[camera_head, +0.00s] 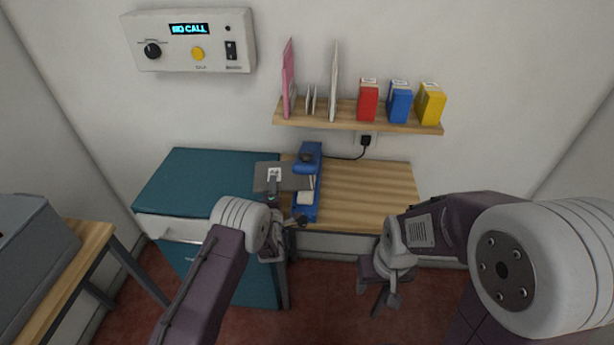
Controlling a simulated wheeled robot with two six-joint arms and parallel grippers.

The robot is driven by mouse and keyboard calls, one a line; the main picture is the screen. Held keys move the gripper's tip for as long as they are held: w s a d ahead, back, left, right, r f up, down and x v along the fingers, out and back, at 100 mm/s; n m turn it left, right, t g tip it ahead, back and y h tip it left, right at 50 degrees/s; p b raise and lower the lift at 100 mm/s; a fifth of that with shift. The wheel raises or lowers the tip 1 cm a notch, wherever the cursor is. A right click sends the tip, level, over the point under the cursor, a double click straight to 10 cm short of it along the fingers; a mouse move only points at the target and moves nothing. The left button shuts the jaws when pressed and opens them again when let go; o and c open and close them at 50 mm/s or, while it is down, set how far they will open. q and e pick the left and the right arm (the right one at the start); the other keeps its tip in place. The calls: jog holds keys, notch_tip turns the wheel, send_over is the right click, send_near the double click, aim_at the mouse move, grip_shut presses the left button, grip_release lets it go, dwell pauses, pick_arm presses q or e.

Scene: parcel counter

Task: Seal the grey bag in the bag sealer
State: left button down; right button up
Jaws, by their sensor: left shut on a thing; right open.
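The grey bag (290,183) is flat, with a white label, above the right part of the teal cabinet top. Its right edge meets the blue bag sealer (309,165), but I cannot tell whether it lies between the sealer's jaws. The sealer stands at the left of the wooden counter, with a cable to a wall socket. My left gripper (272,189) is at the bag's near edge, shut on the bag; my own wrist partly hides the contact. My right gripper (377,291) is open and empty, low in front of the counter, apart from bag and sealer.
The wooden counter (370,190) is clear right of the sealer. The teal cabinet top (200,175) is clear at left. A wall shelf (345,115) above holds red, blue and yellow boxes and upright envelopes. A grey bin (35,260) stands on a side table at left.

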pick_arm(q)
jog(key=shift+d+r+p, duration=0.3)
jog(key=shift+r+p, duration=0.1)
jog(key=shift+r, duration=0.15)
jog(key=shift+s+d+r, duration=0.1)
jog(key=shift+d+r, duration=0.05)
jog(key=shift+a, duration=0.2)
